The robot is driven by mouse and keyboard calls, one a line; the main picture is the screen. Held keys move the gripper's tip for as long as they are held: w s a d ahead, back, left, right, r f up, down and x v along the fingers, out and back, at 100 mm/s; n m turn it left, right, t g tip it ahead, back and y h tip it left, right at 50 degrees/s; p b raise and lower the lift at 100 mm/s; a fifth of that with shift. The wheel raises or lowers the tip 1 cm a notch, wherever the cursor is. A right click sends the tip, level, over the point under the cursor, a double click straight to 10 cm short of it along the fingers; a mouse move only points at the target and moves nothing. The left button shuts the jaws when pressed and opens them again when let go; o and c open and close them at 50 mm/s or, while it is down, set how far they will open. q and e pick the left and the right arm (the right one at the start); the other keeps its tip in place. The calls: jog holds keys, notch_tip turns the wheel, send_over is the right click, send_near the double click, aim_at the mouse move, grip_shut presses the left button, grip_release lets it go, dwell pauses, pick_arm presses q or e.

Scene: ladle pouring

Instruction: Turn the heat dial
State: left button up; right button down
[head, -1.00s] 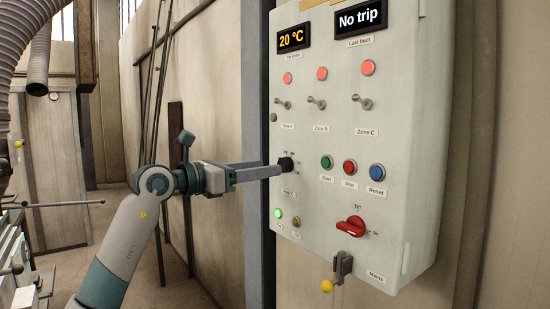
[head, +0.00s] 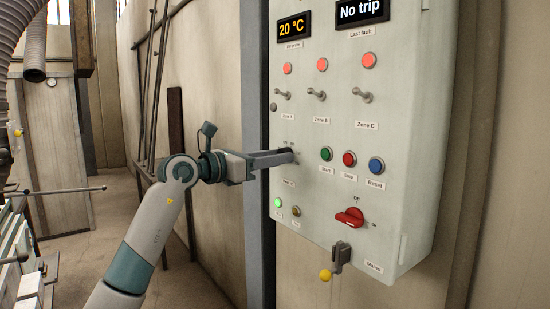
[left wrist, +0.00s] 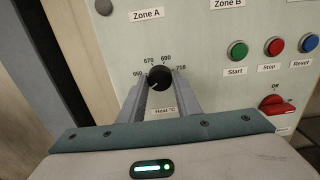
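The heat dial (left wrist: 159,78) is a small black round knob on the pale control panel (head: 335,225). Numbers from 650 to 710 run around it, and a "Heat °C" label sits below it. My left gripper (left wrist: 161,84) reaches the panel from the left, with one finger on each side of the dial. In the left wrist view both fingers look flush against the dial's sides, so it appears shut on it. In the head view the left gripper (head: 290,156) mostly hides the dial. My right gripper is not in view.
Start (head: 326,154), Stop (head: 349,159) and Reset (head: 376,165) buttons lie right of the dial. Toggle switches (head: 317,95) are above. A red rotary switch (head: 350,217) and a yellow-knobbed lever (head: 325,275) are below. The display (head: 294,27) reads 20 °C.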

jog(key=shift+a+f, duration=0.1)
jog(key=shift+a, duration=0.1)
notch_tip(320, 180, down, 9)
jog(key=b, duration=1)
pick_arm(q)
jog(key=shift+m+b, duration=1.55)
jog(key=shift+m, duration=7.95)
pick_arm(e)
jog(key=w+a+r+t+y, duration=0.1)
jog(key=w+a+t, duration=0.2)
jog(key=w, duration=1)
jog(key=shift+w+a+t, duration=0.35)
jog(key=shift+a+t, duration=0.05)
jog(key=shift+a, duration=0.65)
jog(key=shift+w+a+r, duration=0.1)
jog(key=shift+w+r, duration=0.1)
pick_arm(q)
jog(key=o, duration=1.1)
jog(key=shift+c, duration=0.2)
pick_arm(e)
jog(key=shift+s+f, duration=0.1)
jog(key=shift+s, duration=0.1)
